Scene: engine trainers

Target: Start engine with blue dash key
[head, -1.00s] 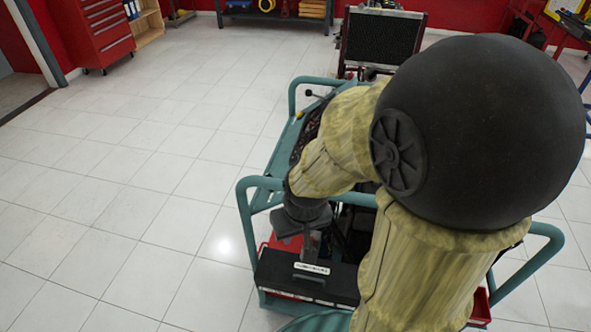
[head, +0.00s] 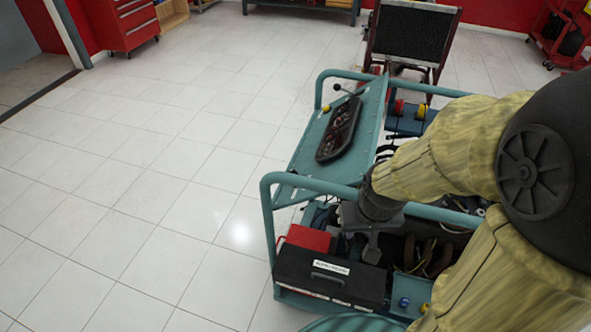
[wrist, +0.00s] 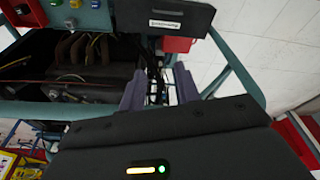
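The engine trainer is a teal frame (head: 265,225) with a dash panel at its far left. A dark gauge cluster (head: 340,128) sits on that panel. A small blue knob (head: 404,302) is at the trainer's near edge, beside a yellow one (head: 425,308). The blue knob also shows at the top of the wrist view (wrist: 95,4). I cannot tell whether it is the dash key; no other blue key is clear. My gripper (head: 371,250) hangs over the engine bay beside the black box. In the wrist view its fingers (wrist: 160,90) are apart, with nothing visible held.
A black box with a handle and white label (head: 318,284) stands at the near left of the trainer, with a red box (head: 307,238) behind it. Teal rails surround the engine bay. A black-grilled unit (head: 411,35) stands beyond. The tiled floor at left is clear.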

